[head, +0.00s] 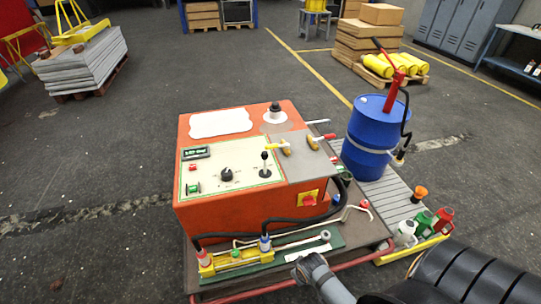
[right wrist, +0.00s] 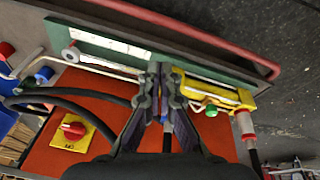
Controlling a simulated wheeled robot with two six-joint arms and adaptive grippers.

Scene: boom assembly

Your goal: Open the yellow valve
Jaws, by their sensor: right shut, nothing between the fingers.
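On the top right of the orange machine (head: 245,205) are two small handles: a yellow one (head: 284,146) and a yellow-and-red one (head: 318,142). I cannot tell which of them is the yellow valve. My right gripper (head: 298,268) reaches in from the lower right, low at the machine's front, well away from both. In the right wrist view, its fingers (right wrist: 161,82) are shut and empty. Below them lies a rod-and-cylinder unit with a yellow end block (right wrist: 243,100) on a green plate (right wrist: 100,42). It is unclear whether they touch it. My left gripper is not in view.
A red rotary switch on a yellow plate (head: 308,199) is on the machine's front. Black hoses (right wrist: 75,100) loop nearby. A red rail (right wrist: 200,32) edges the cart. A blue drum with a red pump (head: 372,140) and several bottles stand to the right.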

